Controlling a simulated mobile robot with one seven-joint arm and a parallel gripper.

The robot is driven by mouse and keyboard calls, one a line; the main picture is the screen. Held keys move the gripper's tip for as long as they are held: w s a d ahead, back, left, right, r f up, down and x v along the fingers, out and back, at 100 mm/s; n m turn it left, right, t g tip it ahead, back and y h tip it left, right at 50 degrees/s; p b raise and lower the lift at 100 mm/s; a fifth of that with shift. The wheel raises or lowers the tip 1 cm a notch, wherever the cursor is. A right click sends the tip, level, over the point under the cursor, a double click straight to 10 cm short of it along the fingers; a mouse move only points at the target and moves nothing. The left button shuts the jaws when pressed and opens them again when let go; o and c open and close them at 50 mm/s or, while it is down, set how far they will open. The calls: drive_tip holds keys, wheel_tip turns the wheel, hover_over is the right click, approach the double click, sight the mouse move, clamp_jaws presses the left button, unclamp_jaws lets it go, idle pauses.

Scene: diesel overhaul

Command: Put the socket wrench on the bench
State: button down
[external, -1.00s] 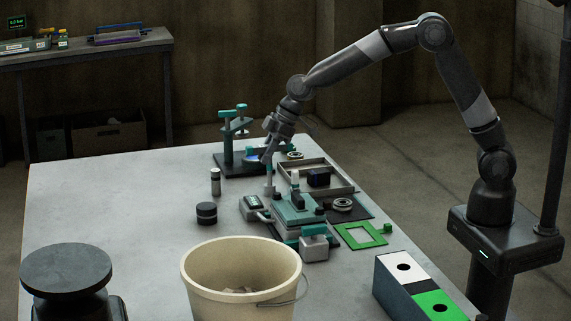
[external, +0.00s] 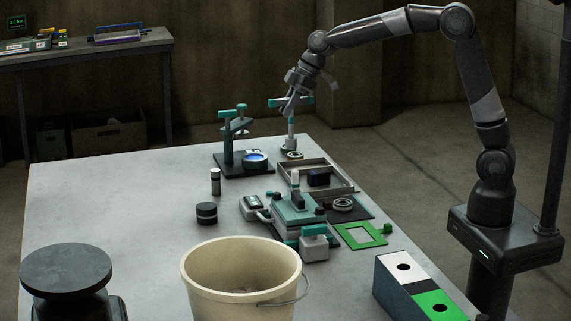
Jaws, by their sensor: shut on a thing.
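The socket wrench (external: 291,126) is a T-shaped tool with a teal cross handle and a grey shaft. My gripper (external: 288,106) is shut on it near the handle and holds it roughly upright. The wrench shows in front of the far right part of the grey-topped bench (external: 120,210). The gripper fingers hide part of the upper shaft.
A stand with teal clamp (external: 228,140) is left of the wrench. A shallow tray (external: 345,178), a teal fixture (external: 297,210) and a green frame (external: 362,236) stand nearer. A bucket (external: 195,275) is in front. The bench's left half is largely clear.

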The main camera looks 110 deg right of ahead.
drive_tip(key=shift+s+d+r, duration=0.2)
drive_tip(key=shift+s, duration=0.05)
drive_tip(key=w+a+n+y, duration=0.15)
drive_tip(key=w+a, duration=0.35)
drive_tip(key=a, duration=0.6)
drive_tip(key=w+a+n, duration=0.2)
drive_tip(key=w+a, duration=0.2)
drive_tip(key=a, duration=0.8)
drive_tip(key=w+a+n+y, duration=0.15)
drive_tip(key=w+a, duration=0.35)
drive_tip(key=a, duration=0.6)
drive_tip(key=s+a+n+g+y, duration=0.1)
drive_tip(key=s+a+n, duration=0.1)
drive_tip(key=a, duration=1.3)
drive_tip(key=s+a+n+g, duration=0.1)
drive_tip(key=s+a+n, duration=0.1)
drive_tip(key=a, duration=1.3)
drive_tip(key=a+f, duration=1)
drive_tip(key=a, duration=0.1)
drive_tip(key=shift+s+a+f, duration=0.35)
drive_tip(key=shift+f, duration=0.1)
